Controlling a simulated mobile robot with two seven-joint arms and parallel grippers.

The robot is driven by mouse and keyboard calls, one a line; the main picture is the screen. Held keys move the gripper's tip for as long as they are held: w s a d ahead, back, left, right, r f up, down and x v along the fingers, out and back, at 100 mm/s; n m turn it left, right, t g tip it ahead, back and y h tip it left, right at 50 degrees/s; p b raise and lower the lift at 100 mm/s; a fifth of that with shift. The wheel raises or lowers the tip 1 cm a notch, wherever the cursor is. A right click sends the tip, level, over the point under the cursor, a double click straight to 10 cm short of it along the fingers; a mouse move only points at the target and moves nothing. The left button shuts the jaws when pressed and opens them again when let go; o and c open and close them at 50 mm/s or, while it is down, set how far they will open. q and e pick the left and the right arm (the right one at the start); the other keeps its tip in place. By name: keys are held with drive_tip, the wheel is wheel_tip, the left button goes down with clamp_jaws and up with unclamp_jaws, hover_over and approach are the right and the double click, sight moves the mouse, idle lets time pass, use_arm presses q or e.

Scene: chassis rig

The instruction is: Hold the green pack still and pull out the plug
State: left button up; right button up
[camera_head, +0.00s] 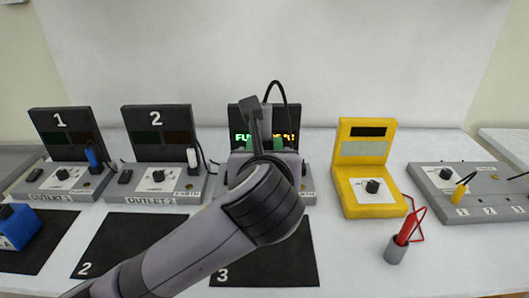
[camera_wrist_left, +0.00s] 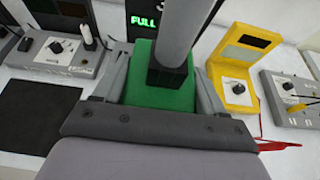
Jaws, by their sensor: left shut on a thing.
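The green pack (camera_wrist_left: 150,95) sits between the two fingers of my left gripper (camera_wrist_left: 160,85) in the left wrist view. The gripper is shut on it. In the head view my left arm hides most of the pack, and small green parts (camera_head: 278,142) show beyond the wrist. A dark grey post, apparently the plug (camera_wrist_left: 180,45), stands up from the pack. It also shows in the head view (camera_head: 255,122), with a black cable arching over to its right. Its lower end is hidden by my wrist in the head view. My right gripper is not in view.
Behind the pack, a dark display (camera_head: 287,118) shows green and orange letters, partly hidden. Outlet 1 (camera_head: 47,196) and Outlet 2 (camera_head: 150,200) stand to the left. A yellow meter (camera_head: 350,180), a red probe (camera_head: 408,229) in a grey holder and a grey panel (camera_head: 440,195) are to the right.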

use_arm(q)
drive_tip(key=shift+f+b, duration=2.65)
drive_tip(key=shift+f, duration=6.55)
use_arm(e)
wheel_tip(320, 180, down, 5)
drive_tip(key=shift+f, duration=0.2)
use_arm(q)
drive_tip(key=shift+f, duration=0.3)
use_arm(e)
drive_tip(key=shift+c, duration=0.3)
